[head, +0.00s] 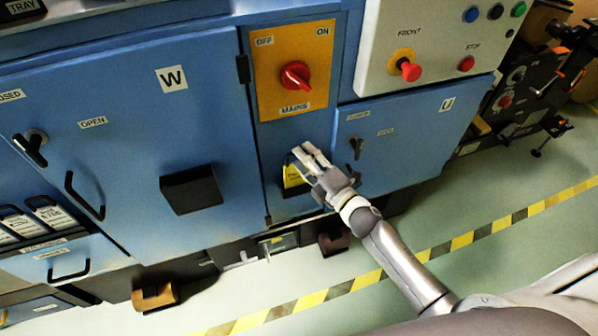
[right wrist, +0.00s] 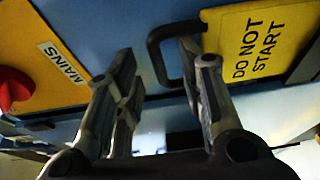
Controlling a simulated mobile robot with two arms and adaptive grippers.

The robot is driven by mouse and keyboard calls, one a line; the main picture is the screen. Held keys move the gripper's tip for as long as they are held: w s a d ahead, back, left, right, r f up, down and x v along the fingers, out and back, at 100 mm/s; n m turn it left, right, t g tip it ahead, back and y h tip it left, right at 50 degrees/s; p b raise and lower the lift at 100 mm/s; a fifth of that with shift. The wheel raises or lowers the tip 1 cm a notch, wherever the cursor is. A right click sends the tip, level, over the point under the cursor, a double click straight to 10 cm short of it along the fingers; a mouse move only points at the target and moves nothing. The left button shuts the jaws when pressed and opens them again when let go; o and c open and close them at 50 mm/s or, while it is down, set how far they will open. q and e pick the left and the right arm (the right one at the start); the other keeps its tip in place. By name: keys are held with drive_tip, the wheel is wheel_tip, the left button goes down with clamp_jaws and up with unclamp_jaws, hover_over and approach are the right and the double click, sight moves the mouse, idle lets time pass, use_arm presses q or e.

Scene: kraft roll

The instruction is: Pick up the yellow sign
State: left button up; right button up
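The yellow sign (head: 293,176) is upright against the blue cabinet front, below the mains panel, partly covered by my right gripper in the head view. In the right wrist view the sign (right wrist: 262,42) reads "DO NOT START" and lies to the right of the fingers. A dark loop handle (right wrist: 153,55) is at the sign's left edge, partly behind the right finger; I cannot tell whether it belongs to the sign. My right gripper (head: 306,156) is open, its fingers (right wrist: 160,75) apart with the loop's left part showing between them. My left gripper is not in view.
The orange mains panel (head: 281,91) with a red rotary switch (head: 296,75) is just above. A door handle (head: 356,147) is close on the right. A black box (head: 190,189) juts from the left door. Green floor with yellow-black tape (head: 462,240) is in front.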

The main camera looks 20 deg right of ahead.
drive_tip(key=shift+w+a, duration=0.2)
drive_tip(key=shift+w, duration=0.25)
clamp_jaws()
drive_tip(key=shift+r, duration=0.1)
